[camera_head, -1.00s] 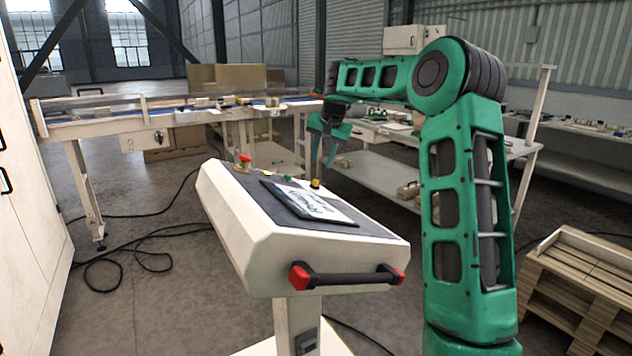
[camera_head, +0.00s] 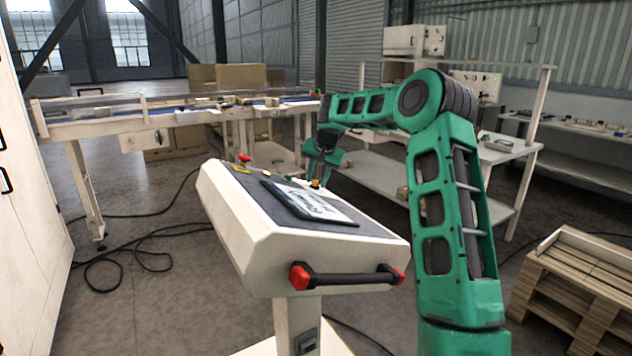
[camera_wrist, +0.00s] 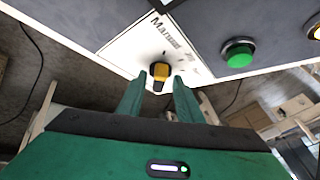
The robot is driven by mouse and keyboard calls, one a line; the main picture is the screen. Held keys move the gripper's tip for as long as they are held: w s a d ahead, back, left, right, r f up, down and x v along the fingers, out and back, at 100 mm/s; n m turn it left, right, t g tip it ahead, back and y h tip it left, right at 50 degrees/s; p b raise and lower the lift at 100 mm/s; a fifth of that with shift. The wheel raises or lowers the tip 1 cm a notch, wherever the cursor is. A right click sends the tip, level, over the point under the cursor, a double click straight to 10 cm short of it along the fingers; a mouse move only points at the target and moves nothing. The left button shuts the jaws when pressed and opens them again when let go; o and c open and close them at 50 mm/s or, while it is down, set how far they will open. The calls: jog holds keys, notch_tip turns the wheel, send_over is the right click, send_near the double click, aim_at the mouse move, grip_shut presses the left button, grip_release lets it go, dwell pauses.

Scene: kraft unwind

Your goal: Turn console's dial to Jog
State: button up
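The console (camera_head: 285,240) stands on a pedestal in front of me, its sloped top facing up. Its dial (camera_wrist: 159,72) is a yellow knob on a black base, set on a white label plate in the wrist view. The label reads "Manual"; other lettering beside it is too small to read. In the head view the dial (camera_head: 316,184) is small at the far right edge of the top. My gripper (camera_wrist: 158,88) is open, its two green fingers apart, one on each side of the dial's near end. I cannot tell whether they touch it.
A green button (camera_wrist: 238,54) sits right of the dial, and a red emergency button (camera_head: 244,158) is at the console's far left. A tablet (camera_head: 308,203) lies on top. A handle (camera_head: 348,276) crosses the front. A workbench (camera_head: 470,165) stands behind my arm.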

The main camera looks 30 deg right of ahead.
jog(key=c, duration=0.7)
jog(key=shift+w+a+r+m, duration=0.1)
jog(key=shift+a+m, duration=0.05)
jog(key=shift+m, duration=0.25)
jog(key=shift+w+a+m+g+h, duration=0.15)
jog(key=shift+m+g+h, duration=0.2)
jog(key=shift+m+g, duration=0.2)
jog(key=shift+w+a+m+g+h, duration=0.1)
jog(key=shift+m+g+h, duration=0.3)
jog(key=shift+m, duration=0.25)
jog(key=shift+w+d+r+m+g+h, duration=0.1)
jog(key=shift+w+m+g+h, duration=0.1)
jog(key=shift+m+g, duration=0.7)
jog(key=shift+w+r+m+g+h, duration=0.15)
jog(key=shift+m+g, duration=0.4)
jog(key=shift+m, duration=0.85)
jog(key=o, duration=0.7)
jog(key=shift+f, duration=0.1)
